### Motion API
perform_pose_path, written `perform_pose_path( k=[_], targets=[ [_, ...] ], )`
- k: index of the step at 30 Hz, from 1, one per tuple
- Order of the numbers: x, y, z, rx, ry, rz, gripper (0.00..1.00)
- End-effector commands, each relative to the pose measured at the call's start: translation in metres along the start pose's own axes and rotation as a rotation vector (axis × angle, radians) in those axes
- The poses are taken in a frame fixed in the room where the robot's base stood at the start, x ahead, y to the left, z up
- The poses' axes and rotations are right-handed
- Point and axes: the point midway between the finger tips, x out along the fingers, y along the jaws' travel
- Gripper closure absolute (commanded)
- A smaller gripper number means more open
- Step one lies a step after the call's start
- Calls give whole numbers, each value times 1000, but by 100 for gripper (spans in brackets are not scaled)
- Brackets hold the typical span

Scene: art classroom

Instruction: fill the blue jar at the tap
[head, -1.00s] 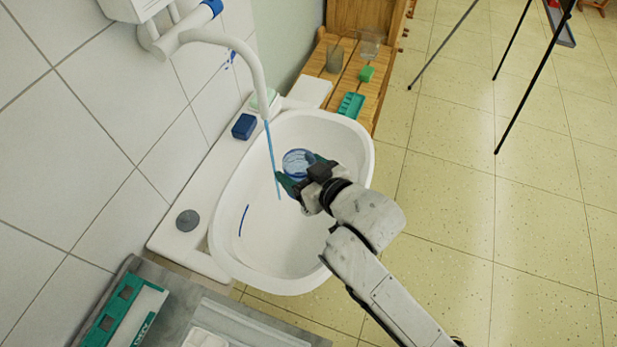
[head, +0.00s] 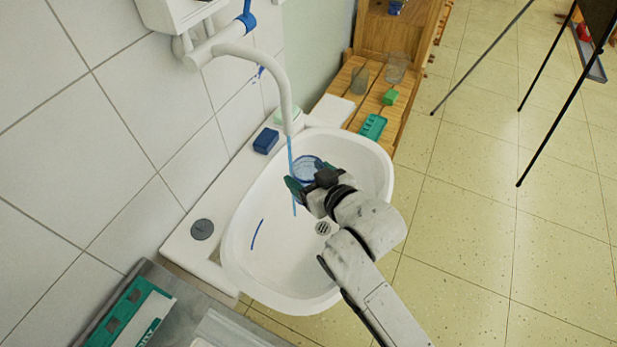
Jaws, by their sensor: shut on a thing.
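The blue jar (head: 308,166) is see-through and round, seen from above over the white sink (head: 270,270). My gripper (head: 304,186) is shut on it and partly hides its near side. The white curved tap (head: 284,88) comes from the wall at the upper left, with a blue handle (head: 247,20) on top. A thin blue water stream (head: 293,203) falls from its spout. The stream passes at the left edge of the jar and continues below it in the picture. I cannot tell whether any water enters the jar.
A blue block (head: 265,140) and a grey disc (head: 202,229) sit on the sink's left ledge. Black easel legs (head: 545,93) stand right. Floor between is clear.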

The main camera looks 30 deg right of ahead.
Motion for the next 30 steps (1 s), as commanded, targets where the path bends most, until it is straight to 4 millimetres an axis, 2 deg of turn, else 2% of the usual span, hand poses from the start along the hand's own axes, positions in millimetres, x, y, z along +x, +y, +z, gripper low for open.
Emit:
perform_pose_path(
  k=[5, 30],
  targets=[
    [2, 0, -1, 0, 1, 0, 64],
    [51, 1, -21, 1, 1, 0, 64]
  ],
)
